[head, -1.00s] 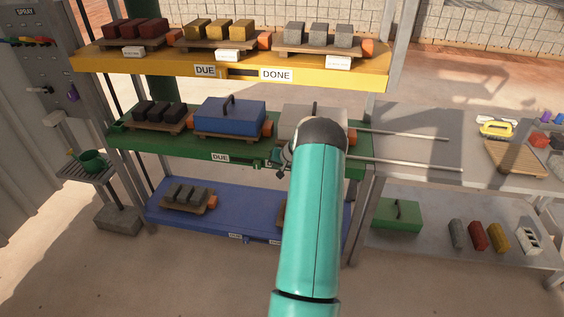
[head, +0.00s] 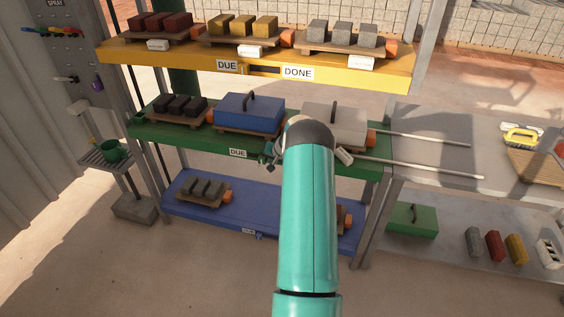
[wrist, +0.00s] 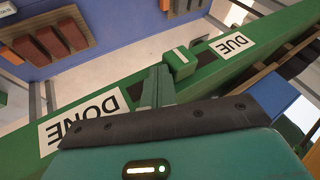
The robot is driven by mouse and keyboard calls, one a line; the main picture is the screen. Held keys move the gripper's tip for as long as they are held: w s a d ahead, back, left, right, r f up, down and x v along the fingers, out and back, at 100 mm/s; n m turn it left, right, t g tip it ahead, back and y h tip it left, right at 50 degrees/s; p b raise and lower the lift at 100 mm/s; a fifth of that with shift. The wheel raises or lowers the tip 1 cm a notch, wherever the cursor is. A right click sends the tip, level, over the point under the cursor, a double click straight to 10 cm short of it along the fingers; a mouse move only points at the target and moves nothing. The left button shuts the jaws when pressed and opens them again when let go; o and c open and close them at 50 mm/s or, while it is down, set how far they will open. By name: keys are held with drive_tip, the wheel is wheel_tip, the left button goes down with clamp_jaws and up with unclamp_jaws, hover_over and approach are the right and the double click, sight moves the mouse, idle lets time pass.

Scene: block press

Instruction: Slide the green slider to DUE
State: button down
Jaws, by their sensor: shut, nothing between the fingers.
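The green slider (wrist: 180,62), a small block with a pale line on top, sits in the slot along the green shelf's front edge (wrist: 215,62). It stands between the DUE label (wrist: 232,44) and the upside-down DONE label (wrist: 80,122), closer to DUE. A short dark stretch of slot shows between slider and DUE. My gripper (wrist: 158,84) is shut and empty, with its fingers right beside the slider on its DONE side; I cannot tell if they touch. In the head view, my gripper (head: 268,158) is just right of the DUE label (head: 238,153); my arm hides the DONE label there.
The green shelf carries dark blocks (head: 177,104), a blue lidded box (head: 248,111) and a grey lidded box (head: 345,125). The yellow shelf (head: 180,54) is above, the blue shelf (head: 280,218) below. Two metal rods (head: 430,172) stick out at right. Open floor lies in front.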

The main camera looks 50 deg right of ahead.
sight(259, 157)
drive_tip(key=w, duration=0.1)
drive_tip(key=w+a, duration=0.1)
drive_tip(key=w, duration=0.1)
drive_tip(key=w+a, duration=0.1)
drive_tip(key=shift+w, duration=0.35)
drive_tip(key=shift+a, duration=0.1)
